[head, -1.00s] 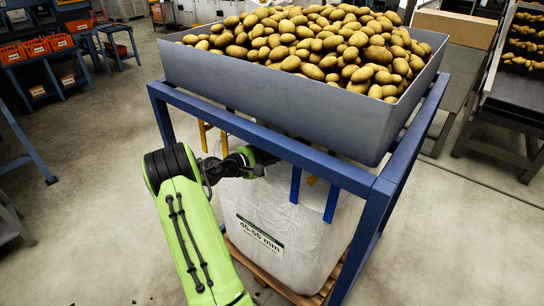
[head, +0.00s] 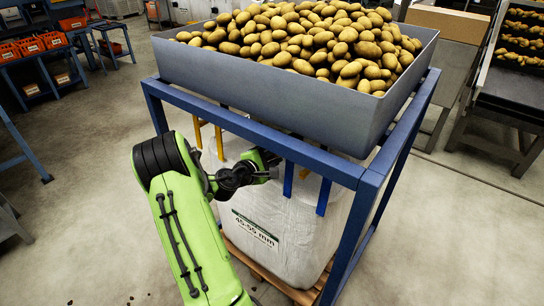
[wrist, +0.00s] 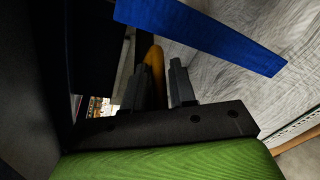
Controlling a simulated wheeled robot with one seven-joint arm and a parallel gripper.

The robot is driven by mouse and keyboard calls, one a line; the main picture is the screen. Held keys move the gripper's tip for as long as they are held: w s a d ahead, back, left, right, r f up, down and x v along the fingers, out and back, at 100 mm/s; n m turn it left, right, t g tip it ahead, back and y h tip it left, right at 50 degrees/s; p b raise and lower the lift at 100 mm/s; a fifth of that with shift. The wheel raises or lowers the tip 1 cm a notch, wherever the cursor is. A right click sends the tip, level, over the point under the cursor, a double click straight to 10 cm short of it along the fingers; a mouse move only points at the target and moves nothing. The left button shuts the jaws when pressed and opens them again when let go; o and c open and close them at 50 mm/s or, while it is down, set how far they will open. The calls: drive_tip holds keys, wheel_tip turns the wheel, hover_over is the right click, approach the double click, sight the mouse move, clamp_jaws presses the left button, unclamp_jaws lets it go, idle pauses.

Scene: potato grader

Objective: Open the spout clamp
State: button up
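My gripper (wrist: 156,85) reaches under the potato hopper, at the top of the white bulk bag (head: 290,240). In the wrist view its two dark fingers stand apart, with a yellow curved piece (wrist: 154,62) showing between or just behind them. I cannot tell whether they touch it, or whether it is the spout clamp's handle or a strap. In the head view the fingers are hidden by the wrist and frame. The spout clamp cannot be clearly made out there.
The blue frame (head: 300,153) carries the grey hopper (head: 270,97), full of potatoes. A blue strap (wrist: 200,35) crosses above the fingers in the wrist view. Yellow straps (head: 219,142) hang left of my wrist. A pallet (head: 290,287) lies under the bag. Floor is clear at right.

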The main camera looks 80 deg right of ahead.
drive_tip(key=shift+a, duration=0.1)
drive_tip(key=p+v, duration=0.1)
drive_tip(key=v, duration=1.4)
drive_tip(key=shift+a+p, duration=0.3)
drive_tip(key=shift+w, duration=0.1)
